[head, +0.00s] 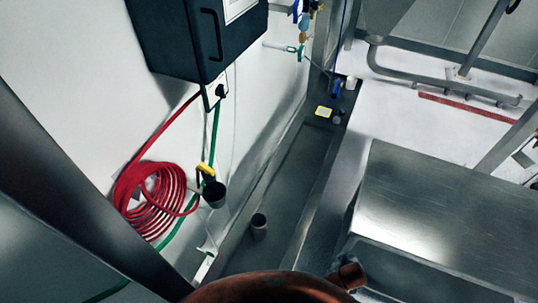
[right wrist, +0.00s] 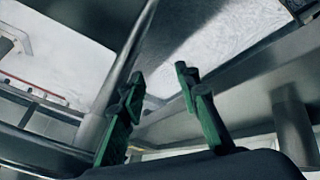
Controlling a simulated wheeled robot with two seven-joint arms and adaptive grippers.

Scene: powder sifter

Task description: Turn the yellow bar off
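A small yellow bar (head: 206,170) shows in the head view at the left, by the wall, just above a dark cup-shaped fitting and beside a coiled red hose. It is small, and its exact setting is hard to tell. My right gripper (right wrist: 160,76) shows in the right wrist view with two green fingers spread apart and nothing between them. The yellow bar is not seen in the right wrist view. Neither gripper can be made out in the head view, so my left gripper is not seen.
A red hose coil (head: 155,203) hangs on the white wall under a dark cabinet (head: 200,38). A large metal box (head: 445,215) stands at the right. Metal beams and a post (right wrist: 122,75) surround my right gripper.

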